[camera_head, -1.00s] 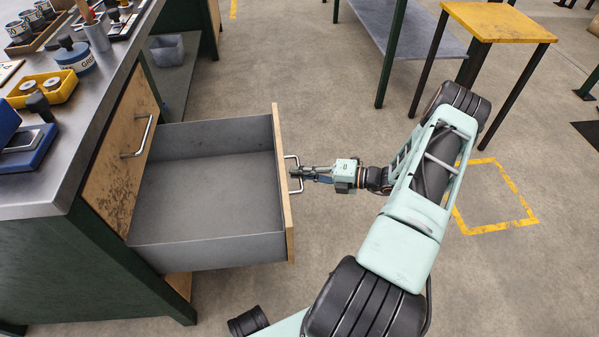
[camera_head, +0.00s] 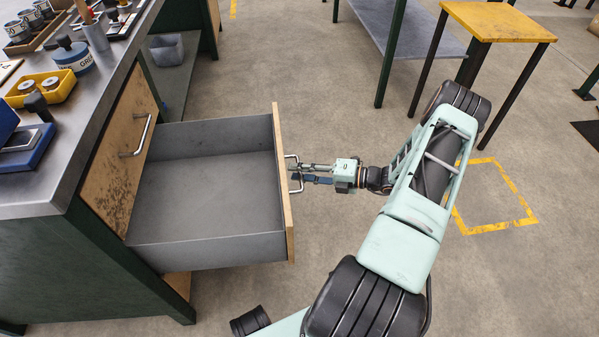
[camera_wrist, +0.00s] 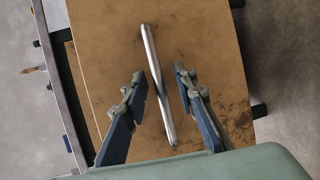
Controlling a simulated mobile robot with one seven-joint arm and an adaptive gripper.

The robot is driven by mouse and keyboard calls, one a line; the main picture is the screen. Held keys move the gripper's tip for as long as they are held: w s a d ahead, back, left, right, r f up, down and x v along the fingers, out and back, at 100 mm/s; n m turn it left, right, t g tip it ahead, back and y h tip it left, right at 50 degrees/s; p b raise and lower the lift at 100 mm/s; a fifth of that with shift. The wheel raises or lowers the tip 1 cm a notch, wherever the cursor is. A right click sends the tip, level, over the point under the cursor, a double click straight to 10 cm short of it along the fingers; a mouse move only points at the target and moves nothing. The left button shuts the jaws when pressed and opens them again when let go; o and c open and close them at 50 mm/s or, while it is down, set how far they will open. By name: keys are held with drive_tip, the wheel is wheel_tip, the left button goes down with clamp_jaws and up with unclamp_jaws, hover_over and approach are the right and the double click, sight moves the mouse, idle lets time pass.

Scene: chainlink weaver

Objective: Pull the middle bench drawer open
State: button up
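The middle bench drawer (camera_head: 205,195) stands pulled far out of the bench in the head view, its grey inside empty. Its wooden front also fills much of the wrist view (camera_wrist: 100,60). The bar handle (camera_head: 295,174) is on that front; in the wrist view the silver bar (camera_wrist: 158,85) runs slantwise between my two fingers. My gripper (camera_head: 307,174) is at the handle. In the wrist view my gripper (camera_wrist: 158,88) is open, with a gap between each finger and the bar.
The upper drawer (camera_head: 120,150) is shut. The metal bench top (camera_head: 50,185) holds a yellow tray (camera_head: 41,88), a blue box and jars. A yellow-topped table (camera_head: 497,22) and a grey shelf table (camera_head: 400,30) stand behind. The floor around the drawer front is clear.

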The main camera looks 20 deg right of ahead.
drive_tip(key=v, duration=1.2)
